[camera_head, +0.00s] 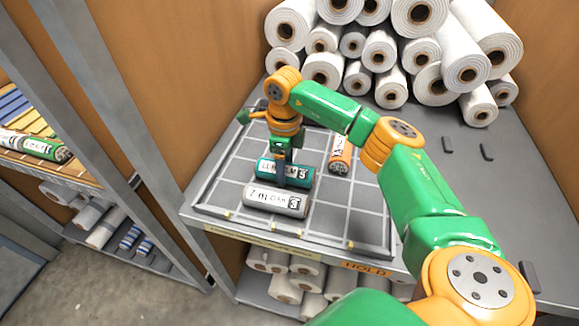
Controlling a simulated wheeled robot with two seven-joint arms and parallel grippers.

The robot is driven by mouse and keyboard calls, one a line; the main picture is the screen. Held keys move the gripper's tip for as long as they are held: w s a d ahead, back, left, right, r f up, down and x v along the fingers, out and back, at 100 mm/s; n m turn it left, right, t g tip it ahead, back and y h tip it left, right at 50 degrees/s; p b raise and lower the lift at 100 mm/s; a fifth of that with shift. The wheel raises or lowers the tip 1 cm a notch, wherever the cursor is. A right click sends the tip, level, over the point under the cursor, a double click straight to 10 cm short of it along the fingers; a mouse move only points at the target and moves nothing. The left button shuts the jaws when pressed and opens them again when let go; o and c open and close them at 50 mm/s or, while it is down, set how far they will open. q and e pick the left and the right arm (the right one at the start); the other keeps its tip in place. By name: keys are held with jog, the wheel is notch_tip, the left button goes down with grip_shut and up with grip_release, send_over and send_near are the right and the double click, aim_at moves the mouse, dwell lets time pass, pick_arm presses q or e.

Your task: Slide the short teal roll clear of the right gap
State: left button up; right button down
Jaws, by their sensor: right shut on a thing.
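A teal roll (265,167) with a white label lies on its side in the gridded tray (225,190). My right gripper (281,182) points down at the teal roll, and its dark fingers are shut on it near the middle. A grey-white labelled roll (272,201) lies just in front of the teal roll, roughly parallel to it. An orange roll (340,162) with a white label lies farther right, pointing away from me. The gripper hides part of the teal roll. I cannot make out which place is the right gap. My left gripper is out of view.
Big white rolls (385,45) are stacked at the back of the table. Small dark blocks (487,152) lie on the right side. A HOLD label (365,268) is on the front edge. Another shelf (70,178) with rolls stands left. The tray's right front is bare.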

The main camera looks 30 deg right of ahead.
grip_release()
jog(key=shift+r, duration=0.1)
